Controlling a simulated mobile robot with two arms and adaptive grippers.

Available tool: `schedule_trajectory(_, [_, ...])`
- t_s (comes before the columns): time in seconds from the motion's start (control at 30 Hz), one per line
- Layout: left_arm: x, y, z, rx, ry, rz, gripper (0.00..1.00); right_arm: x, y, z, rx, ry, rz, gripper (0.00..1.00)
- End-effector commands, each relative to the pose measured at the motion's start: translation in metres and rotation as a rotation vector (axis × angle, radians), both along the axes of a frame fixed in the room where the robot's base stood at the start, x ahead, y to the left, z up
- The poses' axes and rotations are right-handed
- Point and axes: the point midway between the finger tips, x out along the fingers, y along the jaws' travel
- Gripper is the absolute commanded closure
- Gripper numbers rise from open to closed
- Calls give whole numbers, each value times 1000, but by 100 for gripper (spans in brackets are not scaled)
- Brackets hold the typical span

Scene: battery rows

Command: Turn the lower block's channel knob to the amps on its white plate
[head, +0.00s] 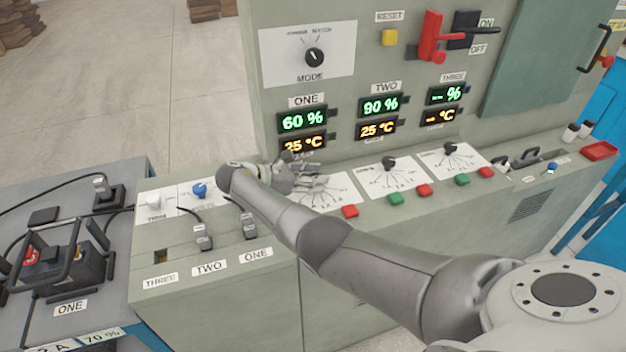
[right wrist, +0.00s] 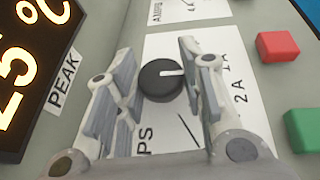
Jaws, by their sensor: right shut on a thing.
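My right gripper (head: 308,178) is over the white dial plate (head: 342,199) below the ONE readouts. In the right wrist view its fingers stand on both sides of a round black knob (right wrist: 160,82) and are shut on it. The knob's white mark points right, toward the printed 1 A and 2 A; I cannot tell exactly which. The hand hides this knob in the head view. Readout ONE (head: 302,120) shows 60 %, readout TWO (head: 380,105) 90 %, and THREE dashes. A white plate at the lower left (head: 56,346) reads 2 A. My left gripper is out of view.
Dials TWO (head: 390,179) and THREE (head: 466,159) lie to the right, with red and green buttons nearby. A battery block (head: 75,268) stands on the left cart beside label ONE. The MODE knob (head: 314,57) is on the upright panel. My right forearm crosses above the console.

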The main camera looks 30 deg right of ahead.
Motion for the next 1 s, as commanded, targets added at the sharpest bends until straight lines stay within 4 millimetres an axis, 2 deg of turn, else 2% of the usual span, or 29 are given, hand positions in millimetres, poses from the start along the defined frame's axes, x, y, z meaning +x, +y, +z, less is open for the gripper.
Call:
schedule_trajectory(0.2, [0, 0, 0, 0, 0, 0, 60, 0, 0, -1, 2, 1, -1, 88])
schedule_trajectory(0.23, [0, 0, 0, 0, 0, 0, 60, 0, 0, -1, 2, 1, -1, 63])
schedule_trajectory(0.4, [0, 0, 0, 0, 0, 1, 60, 0, 0, -1, 1, 1, -1, 44])
schedule_trajectory(0.77, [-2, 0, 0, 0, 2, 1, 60, 1, 4, 1, 1, 0, 1, 44])
schedule_trajectory(0.87, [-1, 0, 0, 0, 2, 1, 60, 2, 15, 6, 2, 0, 2, 44])
schedule_trajectory(1.0, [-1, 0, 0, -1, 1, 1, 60, 5, 41, 17, 3, -1, 4, 44])
